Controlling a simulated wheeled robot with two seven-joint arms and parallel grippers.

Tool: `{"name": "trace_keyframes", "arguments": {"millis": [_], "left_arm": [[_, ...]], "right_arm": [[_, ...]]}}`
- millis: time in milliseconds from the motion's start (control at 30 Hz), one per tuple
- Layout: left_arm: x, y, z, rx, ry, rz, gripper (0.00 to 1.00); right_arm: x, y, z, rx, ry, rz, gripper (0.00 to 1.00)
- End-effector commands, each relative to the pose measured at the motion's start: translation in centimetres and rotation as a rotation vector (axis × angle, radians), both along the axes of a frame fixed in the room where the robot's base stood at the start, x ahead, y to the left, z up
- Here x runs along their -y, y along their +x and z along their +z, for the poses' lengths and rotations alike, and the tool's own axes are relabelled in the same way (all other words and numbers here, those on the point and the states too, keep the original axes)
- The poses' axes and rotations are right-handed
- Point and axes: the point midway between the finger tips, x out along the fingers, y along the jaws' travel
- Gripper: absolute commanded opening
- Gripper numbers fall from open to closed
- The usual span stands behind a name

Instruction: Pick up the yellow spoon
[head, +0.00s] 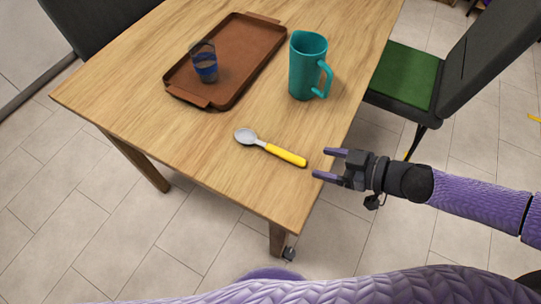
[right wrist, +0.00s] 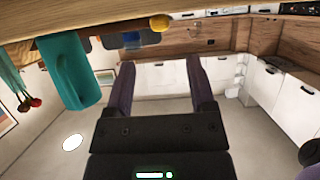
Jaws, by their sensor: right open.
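The yellow spoon (head: 281,153) lies on the wooden table near its front right edge. Its grey bowl points left and its yellow handle points right toward my right gripper. My right gripper (head: 323,163) is open and empty, just off the table edge, with its fingers pointing left at the handle's end. In the right wrist view the round yellow handle end (right wrist: 160,22) shows beyond and above the open fingers (right wrist: 160,62), not between them. My left gripper is not in view.
A teal mug (head: 306,66) stands behind the spoon near the right edge. A brown tray (head: 240,50) holds a clear glass with blue (head: 204,62). A chair with a green seat (head: 405,75) stands right of the table. The tabletop left of the spoon is clear.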

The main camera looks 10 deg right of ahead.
Motion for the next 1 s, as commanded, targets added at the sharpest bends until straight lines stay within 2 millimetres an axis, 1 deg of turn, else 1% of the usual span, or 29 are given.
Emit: {"name": "trace_keyframes", "arguments": {"millis": [33,167,300,400,500,667,700,867,900,967,1000], "left_arm": [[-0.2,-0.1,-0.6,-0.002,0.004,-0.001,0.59],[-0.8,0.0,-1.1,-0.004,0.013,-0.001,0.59],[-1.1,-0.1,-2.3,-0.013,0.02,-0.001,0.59],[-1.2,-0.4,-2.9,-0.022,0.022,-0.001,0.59],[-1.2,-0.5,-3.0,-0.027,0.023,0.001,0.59],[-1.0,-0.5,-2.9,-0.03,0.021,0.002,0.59],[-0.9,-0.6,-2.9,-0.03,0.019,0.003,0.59],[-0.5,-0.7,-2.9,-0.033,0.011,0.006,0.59],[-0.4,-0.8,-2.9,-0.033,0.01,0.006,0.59],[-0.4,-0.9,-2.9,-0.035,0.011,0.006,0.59],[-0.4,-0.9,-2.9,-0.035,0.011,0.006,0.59]], "right_arm": [[-1.0,0.6,-0.6,0.002,0.005,0.002,0.71],[-2.5,1.6,-1.4,0.003,0.002,0.003,0.71],[-4.9,2.9,-2.3,0.004,0.003,0.004,0.71],[-6.3,3.8,-2.9,0.003,0.001,0.003,0.71],[-6.9,4.2,-3.1,0.002,-0.001,0.001,0.71],[-6.9,4.3,-3.0,0.002,-0.002,0.001,0.71],[-6.9,4.3,-3.0,0.002,-0.002,0.001,0.68],[-6.9,4.2,-3.0,0.002,-0.002,0.001,0.35],[-6.9,4.2,-3.0,0.002,-0.002,0.001,0.26],[-6.9,4.2,-3.0,0.002,-0.002,0.001,0.13],[-6.9,4.2,-3.0,0.002,-0.002,0.001,0.05]]}}
